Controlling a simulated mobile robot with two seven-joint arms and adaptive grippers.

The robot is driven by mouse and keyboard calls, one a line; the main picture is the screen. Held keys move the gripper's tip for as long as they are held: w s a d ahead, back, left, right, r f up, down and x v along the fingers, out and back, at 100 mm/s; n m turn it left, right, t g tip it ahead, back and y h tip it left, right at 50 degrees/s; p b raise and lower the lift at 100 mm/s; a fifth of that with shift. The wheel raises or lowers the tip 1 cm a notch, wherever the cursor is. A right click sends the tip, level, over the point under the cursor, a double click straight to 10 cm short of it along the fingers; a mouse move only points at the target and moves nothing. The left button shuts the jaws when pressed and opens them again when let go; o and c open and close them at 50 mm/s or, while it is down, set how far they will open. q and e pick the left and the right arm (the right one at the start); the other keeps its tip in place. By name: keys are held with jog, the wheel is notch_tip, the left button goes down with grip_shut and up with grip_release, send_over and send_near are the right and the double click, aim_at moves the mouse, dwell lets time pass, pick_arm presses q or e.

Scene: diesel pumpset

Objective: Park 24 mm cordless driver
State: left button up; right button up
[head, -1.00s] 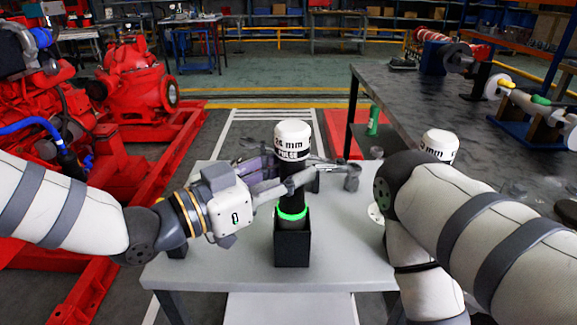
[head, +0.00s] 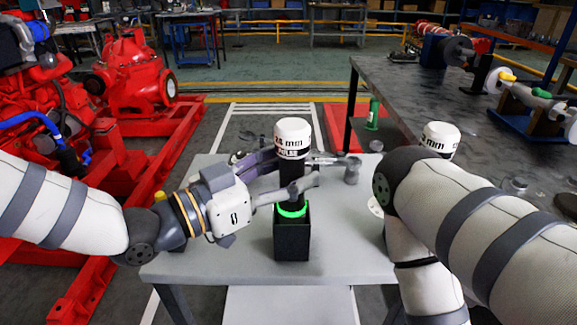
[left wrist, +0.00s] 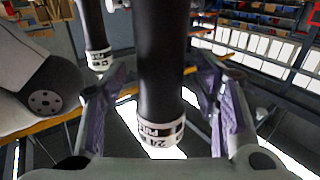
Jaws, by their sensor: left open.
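The 24 mm driver (head: 292,180), with a white lettered cap, black body and lit green ring, stands upright with its lower end in a black square holder (head: 292,242) on the grey table. My left gripper (head: 305,175) is open, with one finger on each side of the driver's body. The left wrist view shows the driver (left wrist: 161,75) between the spread fingers (left wrist: 165,110), with gaps on both sides. My right arm comes in from the right, and its gripper is not visible.
A second white-capped driver (head: 440,138) stands at the right, partly hidden by my right arm. A dark workbench (head: 420,100) with parts is at the right. Red pump machinery (head: 135,80) is at the left. The front left of the grey table (head: 205,268) is clear.

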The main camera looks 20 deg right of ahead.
pick_arm(q)
jog(key=v, duration=1.2)
jog(key=shift+w+r, duration=0.1)
jog(key=shift+r, duration=0.05)
